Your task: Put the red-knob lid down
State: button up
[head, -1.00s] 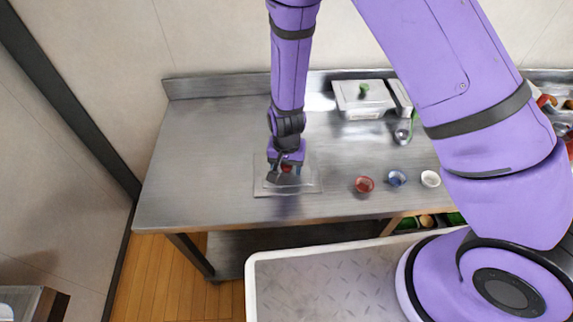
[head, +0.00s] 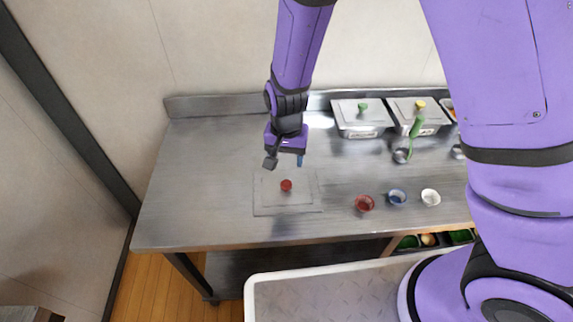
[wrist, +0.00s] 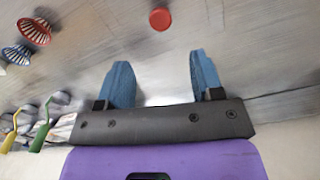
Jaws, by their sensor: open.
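The knob also shows in the wrist view (wrist: 160,18), beyond the fingertips; the lid's clear plate is hard to make out there. My gripper (head: 285,162) is above and behind the knob, apart from it. In the wrist view my gripper (wrist: 160,70) has its two blue fingers spread wide with nothing between them.
A red bowl (head: 365,203), a blue bowl (head: 397,196) and a white bowl (head: 430,197) stand right of the lid. A green-knob container (head: 362,130) and a yellow-knob container (head: 421,126) stand at the back, with a green-handled ladle (head: 415,128) near them. The table's left is clear.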

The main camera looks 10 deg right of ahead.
jog(key=s+d+r+n+t+y, duration=0.1)
jog(key=d+r, duration=0.5)
jog(key=r, duration=0.6)
jog(key=s+d+r+n+t+y, duration=0.1)
jog(key=s+d+r, duration=0.1)
jog(key=d+r, duration=0.7)
jog(key=s+d+r+t+h, duration=0.1)
jog(key=s+d+r, duration=0.3)
jog(key=s+r, duration=0.2)
jog(key=s+d+r+n+t+h, duration=0.1)
jog(key=s+d+r+t, duration=0.1)
jog(key=s+d+r, duration=0.3)
jog(key=s+r, duration=0.2)
jog(key=s, duration=0.2)
jog(key=shift+s+d+r, duration=0.25)
jog(key=shift+s+d, duration=0.05)
